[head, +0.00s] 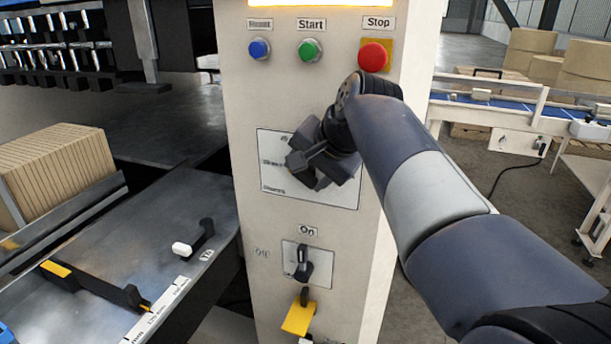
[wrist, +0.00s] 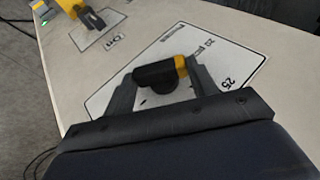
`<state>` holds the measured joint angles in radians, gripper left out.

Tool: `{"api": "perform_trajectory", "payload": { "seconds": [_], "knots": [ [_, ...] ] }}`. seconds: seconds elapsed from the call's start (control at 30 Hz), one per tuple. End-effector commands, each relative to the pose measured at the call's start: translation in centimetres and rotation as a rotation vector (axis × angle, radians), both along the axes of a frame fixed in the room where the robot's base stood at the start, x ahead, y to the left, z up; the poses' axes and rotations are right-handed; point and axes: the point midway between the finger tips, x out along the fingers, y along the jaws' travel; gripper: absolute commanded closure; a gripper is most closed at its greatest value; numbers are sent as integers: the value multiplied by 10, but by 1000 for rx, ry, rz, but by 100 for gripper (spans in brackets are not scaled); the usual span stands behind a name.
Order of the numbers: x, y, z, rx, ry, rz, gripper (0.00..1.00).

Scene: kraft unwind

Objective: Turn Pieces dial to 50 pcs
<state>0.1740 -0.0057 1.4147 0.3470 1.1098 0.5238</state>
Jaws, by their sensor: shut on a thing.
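The Pieces dial is a black knob with a yellow end (wrist: 160,74) on a white plate (wrist: 118,100) in the wrist view. In the head view my gripper (head: 318,168) is against the white plate (head: 342,198) on the cabinet front and hides the dial and most of the scale. I cannot read a 50 mark.
Above the plate are a blue button (head: 259,48), a green Start button (head: 309,50) and a red Stop button (head: 373,56). Below it are a black On/Off switch (head: 303,264) and a yellow tag (head: 299,318). A metal table (head: 110,265) stands at left.

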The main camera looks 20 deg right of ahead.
Motion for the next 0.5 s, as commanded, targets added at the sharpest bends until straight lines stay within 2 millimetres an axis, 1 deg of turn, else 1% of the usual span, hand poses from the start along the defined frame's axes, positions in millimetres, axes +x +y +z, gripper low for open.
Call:
{"api": "perform_trajectory", "payload": {
  "seconds": [0.03,0.5],
  "knots": [
    [0,0,-4,11,-6,-1,68],
    [-2,-2,-6,112,-78,-1,68]
  ]
}}
